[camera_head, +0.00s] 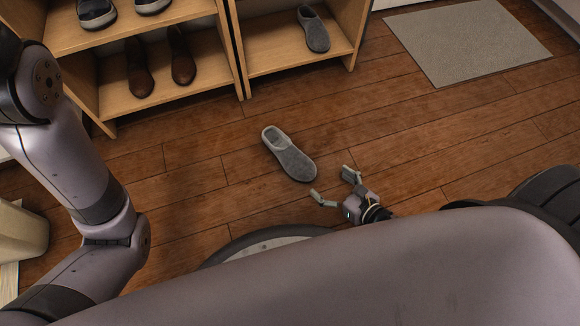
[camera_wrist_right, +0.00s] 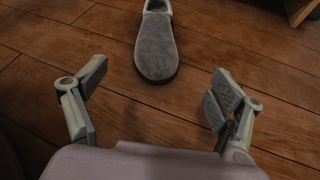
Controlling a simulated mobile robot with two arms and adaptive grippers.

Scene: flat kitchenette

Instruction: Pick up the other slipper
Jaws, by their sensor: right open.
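A grey slipper (camera_head: 289,155) with a lighter rim lies on the wooden floor, its toe towards my right gripper. It also shows in the right wrist view (camera_wrist_right: 156,45), ahead of and between the fingers. My right gripper (camera_head: 331,183) is open and empty, just short of the slipper's toe and apart from it. Its spread fingers show in the right wrist view (camera_wrist_right: 155,90). A matching grey slipper (camera_head: 314,30) sits on the right shelf unit. My left arm comes in at the left, but its gripper is out of view.
A wooden shelf unit (camera_head: 247,52) stands at the back; its left part holds brown shoes (camera_head: 140,68) and dark shoes (camera_head: 97,13). A grey mat (camera_head: 468,40) lies at back right. A beige bin (camera_head: 22,232) stands at the left. The floor around the slipper is clear.

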